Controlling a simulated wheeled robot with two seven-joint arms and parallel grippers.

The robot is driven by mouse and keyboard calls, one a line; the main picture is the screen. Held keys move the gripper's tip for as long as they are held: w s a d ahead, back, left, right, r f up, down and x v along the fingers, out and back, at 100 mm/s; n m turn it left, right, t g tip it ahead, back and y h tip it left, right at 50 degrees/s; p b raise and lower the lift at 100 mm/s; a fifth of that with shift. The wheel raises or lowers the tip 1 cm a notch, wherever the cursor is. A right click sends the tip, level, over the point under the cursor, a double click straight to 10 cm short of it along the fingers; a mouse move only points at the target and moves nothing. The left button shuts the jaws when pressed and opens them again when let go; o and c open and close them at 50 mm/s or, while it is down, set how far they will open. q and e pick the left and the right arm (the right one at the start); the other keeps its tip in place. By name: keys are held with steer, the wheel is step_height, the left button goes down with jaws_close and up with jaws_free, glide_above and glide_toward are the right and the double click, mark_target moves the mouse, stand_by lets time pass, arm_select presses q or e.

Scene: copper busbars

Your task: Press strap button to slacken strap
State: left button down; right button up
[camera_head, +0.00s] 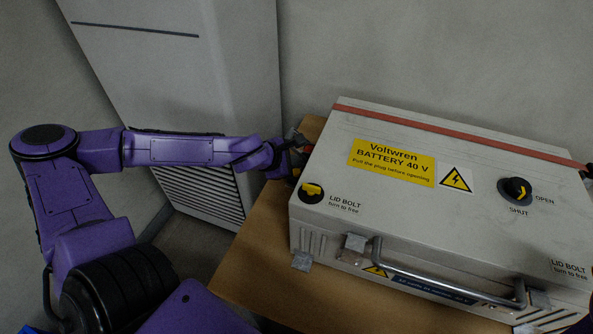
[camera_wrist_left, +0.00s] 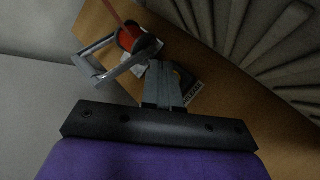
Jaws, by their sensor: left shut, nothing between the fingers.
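The red strap (camera_head: 450,132) runs across the back of the lid of the grey battery box (camera_head: 440,215). In the left wrist view the strap (camera_wrist_left: 113,12) comes down to a red reel (camera_wrist_left: 128,38) beside a grey metal bracket (camera_wrist_left: 95,65). A dark part with a small label (camera_wrist_left: 190,92) is partly hidden behind the fingertips. I cannot tell the button there or whether the fingers touch it.
The box stands on a wooden table (camera_head: 262,265). Its lid has a yellow-marked left lid bolt (camera_head: 312,192) and a black knob (camera_head: 516,188). A metal handle (camera_head: 445,272) is on its front. A light cabinet (camera_head: 200,70) with vents stands behind my left arm.

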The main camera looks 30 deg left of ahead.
arm_select(q)
steer(key=shift+f, duration=0.15)
stand_by(0.7)
steer(key=shift+f, duration=0.3)
steer(key=shift+f+b, duration=0.6)
steer(key=shift+b, duration=0.1)
stand_by(0.5)
steer(key=shift+r, duration=0.1)
steer(key=shift+r+p, duration=0.95)
steer(key=shift+p, duration=0.2)
step_height(320, 180, up, 5)
steer(key=p, duration=0.5)
steer(key=shift+r+p, duration=0.1)
steer(key=shift+p, duration=0.2)
